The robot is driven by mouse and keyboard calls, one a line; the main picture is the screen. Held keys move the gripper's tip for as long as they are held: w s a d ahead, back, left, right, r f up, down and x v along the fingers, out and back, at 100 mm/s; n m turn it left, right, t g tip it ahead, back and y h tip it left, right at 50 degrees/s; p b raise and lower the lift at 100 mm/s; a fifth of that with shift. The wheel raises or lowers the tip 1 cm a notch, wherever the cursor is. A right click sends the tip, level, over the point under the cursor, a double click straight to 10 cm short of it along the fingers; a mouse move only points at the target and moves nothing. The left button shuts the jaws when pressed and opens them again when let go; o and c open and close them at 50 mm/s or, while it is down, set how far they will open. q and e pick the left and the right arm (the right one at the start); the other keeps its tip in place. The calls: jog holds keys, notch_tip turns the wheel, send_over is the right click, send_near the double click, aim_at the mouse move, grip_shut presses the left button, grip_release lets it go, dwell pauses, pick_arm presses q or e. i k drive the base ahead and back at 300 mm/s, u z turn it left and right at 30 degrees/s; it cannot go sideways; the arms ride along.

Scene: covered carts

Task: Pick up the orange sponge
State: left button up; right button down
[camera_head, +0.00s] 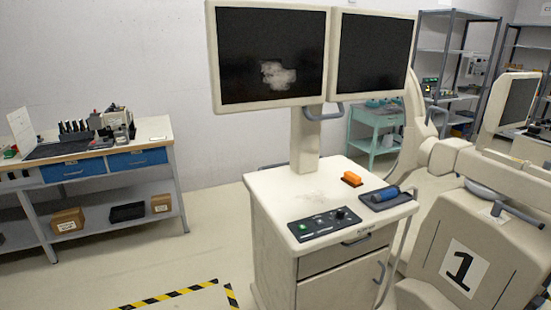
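The orange sponge (352,179) is a small orange block. It lies on the pale top of a white cart (270,187), right of the post that bears two dark monitors. Neither of my grippers shows in the head view, so nothing is seen touching the sponge.
On the cart top, a blue cylindrical object (384,194) lies in a dark tray (402,200), and a black control panel (323,224) sits near the front edge. Two monitors (270,50) overhang the cart. Floor left of the cart is clear.

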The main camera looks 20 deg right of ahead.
aim_at(354, 180)
jog(key=z, duration=2)
jog(key=i, duration=1.4)
jog(key=u, duration=2.1)
